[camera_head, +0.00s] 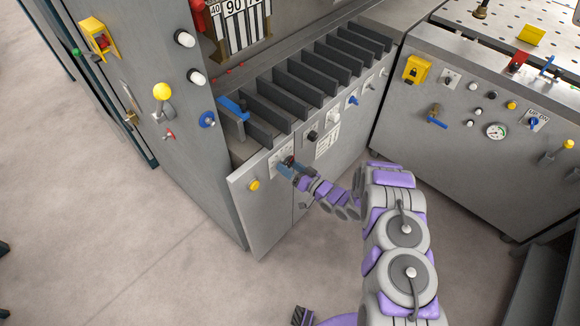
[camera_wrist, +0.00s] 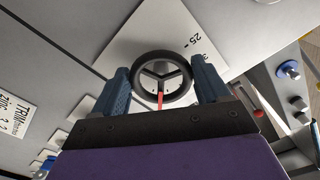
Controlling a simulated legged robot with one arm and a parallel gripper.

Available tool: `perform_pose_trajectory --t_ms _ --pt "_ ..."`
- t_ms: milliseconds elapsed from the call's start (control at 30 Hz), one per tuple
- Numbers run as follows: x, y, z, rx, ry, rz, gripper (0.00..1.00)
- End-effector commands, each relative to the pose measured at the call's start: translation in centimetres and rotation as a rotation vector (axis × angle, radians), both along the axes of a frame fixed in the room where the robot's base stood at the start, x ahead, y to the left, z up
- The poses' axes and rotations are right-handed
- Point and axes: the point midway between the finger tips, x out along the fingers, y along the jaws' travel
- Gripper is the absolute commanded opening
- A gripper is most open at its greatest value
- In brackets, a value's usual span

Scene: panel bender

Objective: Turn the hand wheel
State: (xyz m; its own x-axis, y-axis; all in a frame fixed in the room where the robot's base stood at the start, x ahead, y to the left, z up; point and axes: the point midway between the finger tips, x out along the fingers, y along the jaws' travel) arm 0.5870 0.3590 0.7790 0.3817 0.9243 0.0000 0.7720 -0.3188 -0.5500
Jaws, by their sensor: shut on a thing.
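The hand wheel (camera_wrist: 161,75) shows in the wrist view as a small dark ring with three spokes. A red pointer runs down from its hub toward me. A white dial plate (camera_wrist: 130,40) with "25" printed on it lies behind the wheel. My gripper (camera_wrist: 161,84) has one blue finger at each side of the wheel and is shut on its rim. In the head view my gripper (camera_head: 287,170) is at the front panel of the grey machine, and the wheel is small and mostly hidden by the fingers.
A yellow button (camera_head: 254,185) is left of my gripper. Dark slotted plates (camera_head: 300,80) stand above the panel. A second grey cabinet (camera_head: 450,120) with a gauge (camera_head: 497,131) stands to the right. The floor (camera_head: 150,240) at the left is clear.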

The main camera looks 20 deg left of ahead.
Motion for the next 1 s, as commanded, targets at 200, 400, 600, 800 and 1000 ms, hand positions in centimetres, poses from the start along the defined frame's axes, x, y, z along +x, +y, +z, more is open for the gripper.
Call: perform_pose_trajectory --t_ms 200,400,600,800,1000 --pt "0.01 -0.21 0.03 0.076 0.194 -0.005 0.44" --pt "0.0 -0.14 0.15 0.148 0.364 -0.005 0.44" --pt "0.06 -0.13 0.24 0.21 0.512 -0.006 0.44" --pt "0.13 -0.16 0.25 0.256 0.623 -0.009 0.44" --pt "0.15 -0.18 0.22 0.284 0.691 -0.01 0.44"
